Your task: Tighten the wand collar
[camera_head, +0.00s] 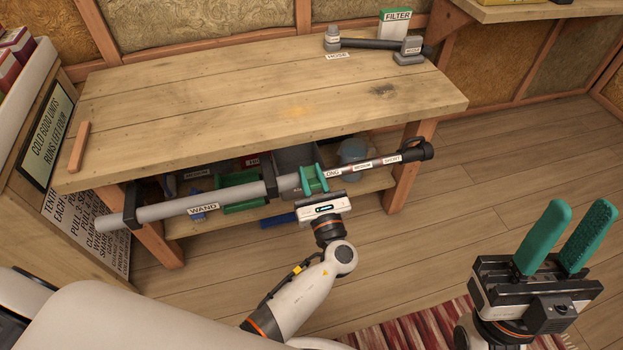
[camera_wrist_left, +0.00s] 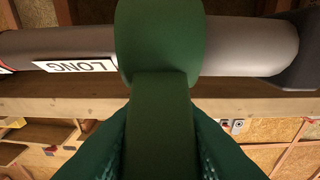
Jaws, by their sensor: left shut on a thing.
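The long grey wand (camera_head: 165,210) lies level along the front of the workbench, held in dark brackets. Its thinner right part (camera_head: 343,169) carries LONG, MEDIUM and SHORT labels and ends at a dark handle. A thicker grey section, seemingly the collar (camera_head: 287,183), lies between a bracket and my left gripper (camera_head: 314,178); it also shows in the left wrist view (camera_wrist_left: 250,46). My left gripper's green fingers are closed around the wand beside the LONG label, hiding what they grip. My right gripper (camera_head: 567,238) is open and empty, at the lower right.
The workbench top (camera_head: 230,100) is mostly clear, with a hose (camera_head: 370,43) and a FILTER box (camera_head: 394,22) at the back right. A lower shelf holds a green bin (camera_head: 240,181) and other parts behind the wand. A striped rug (camera_head: 425,332) lies on the open floor.

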